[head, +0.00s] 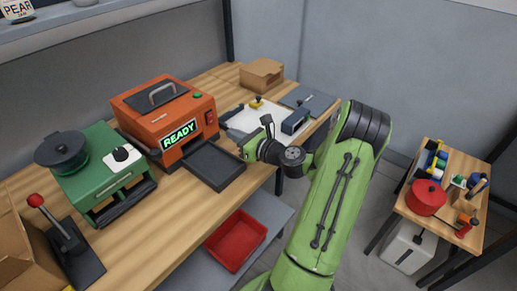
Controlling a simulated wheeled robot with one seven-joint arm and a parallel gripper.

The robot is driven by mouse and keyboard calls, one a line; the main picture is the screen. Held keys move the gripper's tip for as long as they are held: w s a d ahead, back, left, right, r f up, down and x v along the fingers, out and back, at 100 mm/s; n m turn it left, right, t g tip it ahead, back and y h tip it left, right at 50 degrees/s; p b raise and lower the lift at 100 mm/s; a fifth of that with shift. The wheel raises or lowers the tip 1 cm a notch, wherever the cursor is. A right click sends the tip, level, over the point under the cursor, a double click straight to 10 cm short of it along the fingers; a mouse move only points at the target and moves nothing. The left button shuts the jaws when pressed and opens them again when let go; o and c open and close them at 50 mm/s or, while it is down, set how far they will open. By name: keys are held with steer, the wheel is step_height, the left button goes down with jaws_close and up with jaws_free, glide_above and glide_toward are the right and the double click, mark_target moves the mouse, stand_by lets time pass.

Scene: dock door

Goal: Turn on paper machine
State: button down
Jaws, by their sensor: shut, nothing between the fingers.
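An orange machine (160,110) stands on the wooden workbench. Its display (179,134) glows green with the word READY. A small green button (197,96) is on its top and a dark red switch (210,117) is on its right front. A dark tray (203,164) extends from its front. No label shows whether this is the paper machine. My gripper (247,149) is shut and empty, to the right of the orange machine and apart from it. Its fingertips are small and partly hidden by the wrist.
A green machine (103,172) with a dark round top stands left, beside a red-knobbed lever (63,230). A white board (257,119) and a cardboard box (262,73) lie farther back. A red bin (236,240) sits on the lower shelf. A small table (458,200) stands right.

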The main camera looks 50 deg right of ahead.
steer(key=shift+s+f, duration=0.35)
steer(key=s, duration=0.6)
steer(key=shift+s+d+f, duration=0.1)
steer(key=shift+s+f, duration=0.05)
steer(key=shift+f, duration=0.2)
steer(key=w+a+n+g+y, duration=0.1)
steer(key=a+n, duration=0.2)
steer(key=w+a+r+n+g+y+p, duration=0.1)
steer(key=a+n+g+y, duration=0.1)
steer(key=a+n, duration=0.1)
steer(key=w+a+r+n+g+y+p, duration=0.1)
steer(key=a+n, duration=0.3)
steer(key=shift+w+a, duration=0.1)
steer(key=shift+a, duration=0.3)
steer(key=s+a+r+n+g+p, duration=0.1)
steer(key=s+a+r+n+g, duration=0.1)
steer(key=a+n+g, duration=0.55)
steer(key=s+a+r+n+h+p, duration=0.1)
steer(key=s+a+r+n, duration=0.1)
steer(key=s+r+n, duration=0.2)
steer(key=s+a+r+n+h+p, duration=0.1)
steer(key=s+a+r+n+h, duration=0.1)
steer(key=s+n, duration=0.4)
steer(key=s+a+r+n+h+p, duration=0.1)
steer(key=s+a+r+n, duration=0.3)
steer(key=s+r+n, duration=0.2)
steer(key=shift+a+n+h, duration=0.25)
steer(key=shift+n+h, duration=0.15)
steer(key=shift+n, duration=0.65)
